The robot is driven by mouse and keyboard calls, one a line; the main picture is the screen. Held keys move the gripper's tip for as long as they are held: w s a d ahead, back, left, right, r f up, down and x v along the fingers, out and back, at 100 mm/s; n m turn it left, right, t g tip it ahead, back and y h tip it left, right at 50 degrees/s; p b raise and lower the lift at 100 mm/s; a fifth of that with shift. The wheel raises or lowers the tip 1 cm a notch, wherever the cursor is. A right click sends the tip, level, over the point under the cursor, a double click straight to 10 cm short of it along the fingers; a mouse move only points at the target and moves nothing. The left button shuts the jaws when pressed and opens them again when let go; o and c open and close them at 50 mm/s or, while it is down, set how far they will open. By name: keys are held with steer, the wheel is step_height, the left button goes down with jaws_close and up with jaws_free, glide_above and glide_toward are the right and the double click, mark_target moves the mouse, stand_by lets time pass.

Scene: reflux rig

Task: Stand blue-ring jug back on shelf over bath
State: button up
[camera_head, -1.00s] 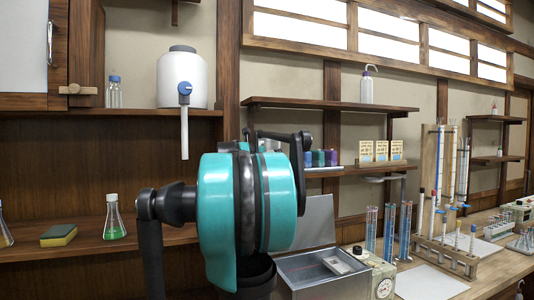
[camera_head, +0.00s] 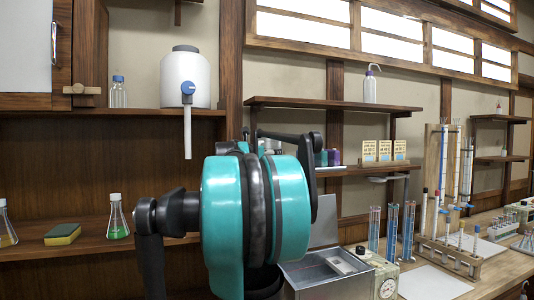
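The bath (camera_head: 352,287) is an open metal box with a raised lid, behind and to the right of my teal arm. Over it, a lower shelf (camera_head: 362,169) holds small coloured containers and yellow cards. I cannot make out a jug with a blue ring in this view. My teal and black arm stands large in the middle and hides part of the lower shelf and bath area. I cannot make out my gripper's fingertips or anything held.
A white tank (camera_head: 186,80) with a blue tap stands on the upper left shelf. Tall glass cylinders (camera_head: 391,232) and a tube rack (camera_head: 450,256) stand right of the bath. The upper shelf's left half is clear.

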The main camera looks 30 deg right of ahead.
steer(key=shift+s+a, duration=0.15)
steer(key=shift+a, duration=0.05)
steer(key=shift+o, duration=0.3)
steer(key=shift+o, duration=1.3)
step_height(320, 180, up, 10)
steer(key=shift+s, duration=0.1)
